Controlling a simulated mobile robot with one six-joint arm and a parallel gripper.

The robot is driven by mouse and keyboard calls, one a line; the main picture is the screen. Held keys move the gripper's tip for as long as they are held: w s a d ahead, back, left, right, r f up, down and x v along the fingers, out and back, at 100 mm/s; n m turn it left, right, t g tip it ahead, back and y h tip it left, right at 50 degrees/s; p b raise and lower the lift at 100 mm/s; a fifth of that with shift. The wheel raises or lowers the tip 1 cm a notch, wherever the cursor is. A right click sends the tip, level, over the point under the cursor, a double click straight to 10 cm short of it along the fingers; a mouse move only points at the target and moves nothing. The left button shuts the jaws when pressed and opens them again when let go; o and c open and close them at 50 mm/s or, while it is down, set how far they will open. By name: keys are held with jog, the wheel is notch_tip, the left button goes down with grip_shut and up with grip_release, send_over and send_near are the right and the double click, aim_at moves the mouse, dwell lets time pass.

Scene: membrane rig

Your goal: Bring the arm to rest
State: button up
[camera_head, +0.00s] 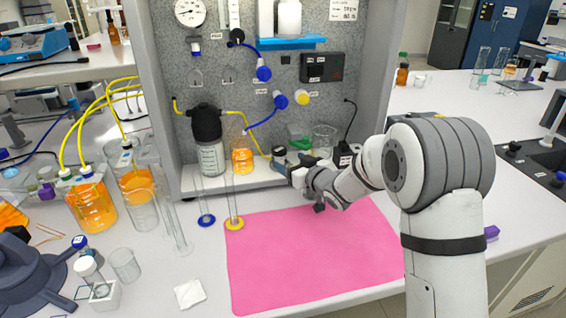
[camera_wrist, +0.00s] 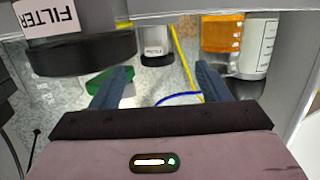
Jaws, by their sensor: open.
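A green object (camera_wrist: 110,84) shows near one finger. My arm reaches in from the right.
An orange-filled bottle (camera_head: 242,156) and a black-topped bottle (camera_head: 210,150) stand on the rig's ledge to the left. A beaker (camera_head: 324,140) and a black part labelled FILTER (camera_wrist: 80,55) are close to the gripper. Tall cylinders stand left of the mat, which is bare.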

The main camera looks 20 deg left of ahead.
jog(key=v, duration=0.2)
jog(key=shift+d, duration=0.45)
